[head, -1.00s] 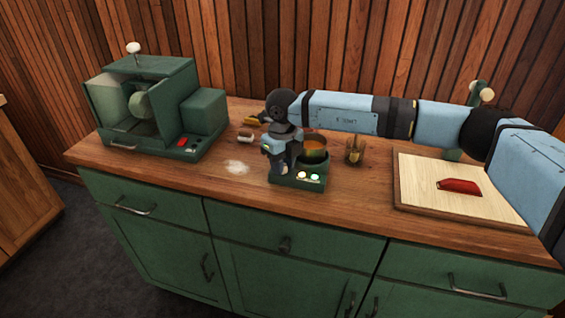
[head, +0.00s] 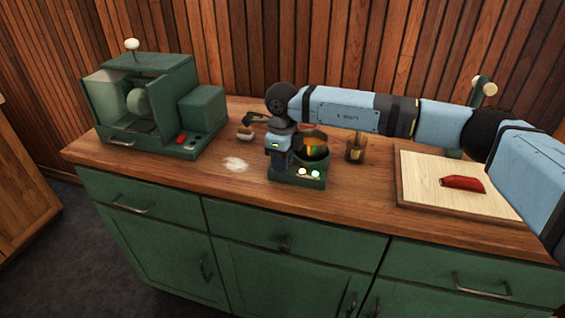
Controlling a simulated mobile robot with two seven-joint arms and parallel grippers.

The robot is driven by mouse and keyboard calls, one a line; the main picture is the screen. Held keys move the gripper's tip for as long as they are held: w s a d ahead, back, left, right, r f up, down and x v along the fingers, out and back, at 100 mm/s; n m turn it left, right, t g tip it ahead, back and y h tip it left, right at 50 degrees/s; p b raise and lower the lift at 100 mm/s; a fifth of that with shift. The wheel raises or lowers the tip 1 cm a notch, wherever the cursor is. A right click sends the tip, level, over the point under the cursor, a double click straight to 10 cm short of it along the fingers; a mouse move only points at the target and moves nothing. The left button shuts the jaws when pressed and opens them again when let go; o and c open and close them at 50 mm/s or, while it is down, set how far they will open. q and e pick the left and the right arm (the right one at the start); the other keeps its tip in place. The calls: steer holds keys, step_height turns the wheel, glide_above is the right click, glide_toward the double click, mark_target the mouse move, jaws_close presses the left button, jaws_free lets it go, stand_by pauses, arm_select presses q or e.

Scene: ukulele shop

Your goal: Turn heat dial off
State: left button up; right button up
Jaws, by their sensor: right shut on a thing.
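The heat dial's unit appears to be the small green warmer base (head: 312,182) at the middle front of the counter, with two lit lamps on its front. A pot (head: 316,149) with amber contents sits in it. My right gripper (head: 281,172) points down at the left front part of this base, shut. The dial itself is hidden behind the gripper, which appears closed on it. My left gripper is not in view.
A green machine (head: 155,105) with a red switch stands at the left. A brass-coloured jar (head: 355,149) is right of the pot. A pale board (head: 425,190) bears a red object (head: 462,184). White powder (head: 235,164) lies on the counter left of the warmer.

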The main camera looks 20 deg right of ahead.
steer(key=n+b, duration=0.1)
steer(key=n, duration=0.1)
steer(key=shift+n, duration=0.4)
steer(key=n+b, duration=0.1)
steer(key=n, duration=0.2)
steer(key=shift+n, duration=0.3)
steer(key=n+b, duration=0.1)
steer(key=n, duration=0.1)
steer(key=shift+n, duration=1.2)
steer(key=shift+n+b, duration=0.45)
steer(key=shift+n, duration=0.55)
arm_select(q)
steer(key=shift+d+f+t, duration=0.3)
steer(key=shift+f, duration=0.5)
arm_select(e)
steer(key=shift+r+n, duration=0.1)
steer(key=shift+n, duration=0.5)
steer(key=o, duration=0.9)
